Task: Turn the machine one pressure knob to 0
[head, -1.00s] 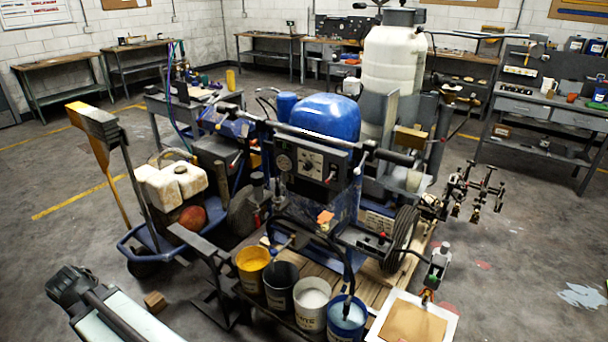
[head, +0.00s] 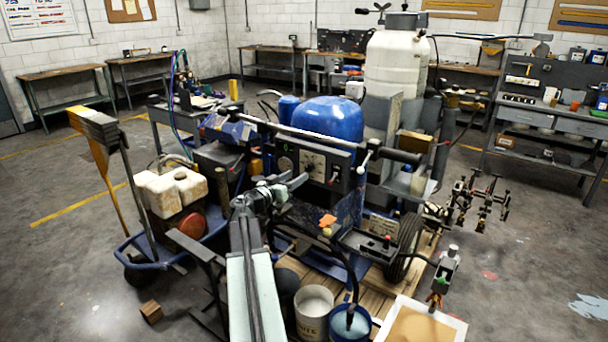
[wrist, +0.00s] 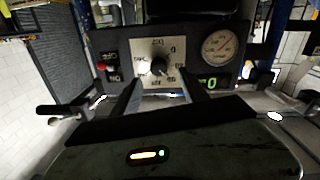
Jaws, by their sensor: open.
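The pressure knob (head: 309,167) is a dark round knob on a pale square dial plate, on the black control panel (head: 340,160) of the blue line striper. In the wrist view the knob (wrist: 158,66) shows near the top middle, and the plate's lettering looks upside down. I cannot tell which mark it points to. My gripper (head: 293,187) is in front of the panel in the head view. In the wrist view my gripper (wrist: 159,86) is open and empty, its fingers apart just below the knob, with no clear contact.
Beside the knob are a round gauge (wrist: 219,45), a red-tipped switch (wrist: 102,65) and a green display (wrist: 208,83) that seems to read 0. A long handlebar (head: 290,131) runs above the panel. Paint buckets (head: 313,310) stand below, near my arm.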

